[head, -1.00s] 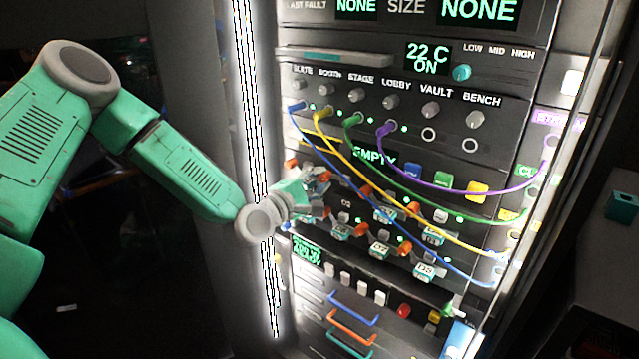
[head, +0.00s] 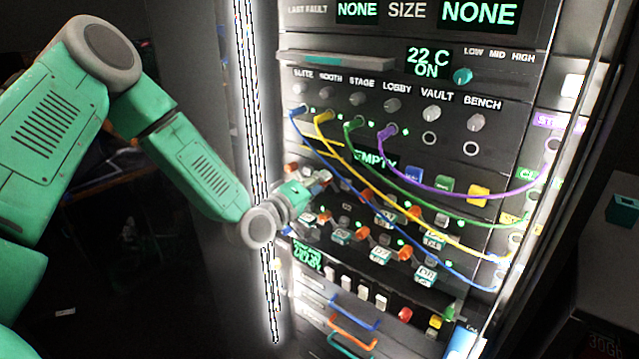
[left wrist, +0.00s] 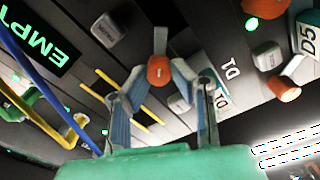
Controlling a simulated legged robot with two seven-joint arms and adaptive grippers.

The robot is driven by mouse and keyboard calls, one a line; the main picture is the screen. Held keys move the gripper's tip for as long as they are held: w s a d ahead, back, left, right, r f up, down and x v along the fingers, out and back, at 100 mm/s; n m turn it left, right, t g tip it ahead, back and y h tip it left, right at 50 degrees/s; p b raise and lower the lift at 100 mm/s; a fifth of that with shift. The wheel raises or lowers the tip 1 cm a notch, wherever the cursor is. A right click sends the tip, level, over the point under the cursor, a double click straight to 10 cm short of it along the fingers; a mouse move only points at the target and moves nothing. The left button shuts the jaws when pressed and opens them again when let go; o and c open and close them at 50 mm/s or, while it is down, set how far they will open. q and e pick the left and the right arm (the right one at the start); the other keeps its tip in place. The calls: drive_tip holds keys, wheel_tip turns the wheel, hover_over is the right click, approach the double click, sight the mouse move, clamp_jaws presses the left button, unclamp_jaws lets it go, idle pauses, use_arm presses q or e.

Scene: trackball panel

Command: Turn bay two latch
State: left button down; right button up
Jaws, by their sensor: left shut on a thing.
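My left gripper (head: 322,178) is at the left side of the rack's latch rows. In the left wrist view its two fingers (left wrist: 160,78) are closed around a round orange latch knob (left wrist: 159,70). A bay label reading D1 (left wrist: 229,71) is just right of the fingers, and a D5 label (left wrist: 308,42) is at the right edge. I cannot read a bay two label. In the head view the hand hides the gripped latch. My right gripper is not in view.
Blue (head: 345,185), yellow (head: 395,205), green and purple (head: 440,188) cables hang across the panel close to the hand. Other orange latches (left wrist: 284,89) and grey buttons lie nearby. Coloured pull handles (head: 352,310) are below. A bright vertical strip (head: 258,110) edges the rack.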

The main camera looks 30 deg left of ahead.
use_arm(q)
drive_tip(key=shift+s+d+f+m, duration=0.1)
drive_tip(key=shift+s+f+m, duration=0.15)
drive_tip(key=shift+f+m, duration=0.3)
drive_tip(key=c, duration=1.7)
unclamp_jaws()
drive_tip(key=shift+w+r, duration=0.15)
drive_tip(key=shift+r, duration=0.05)
drive_tip(key=shift+r, duration=0.1)
drive_tip(key=s, duration=0.8)
drive_tip(key=s+a, duration=0.1)
drive_tip(key=s, duration=0.2)
drive_tip(key=shift+s, duration=0.4)
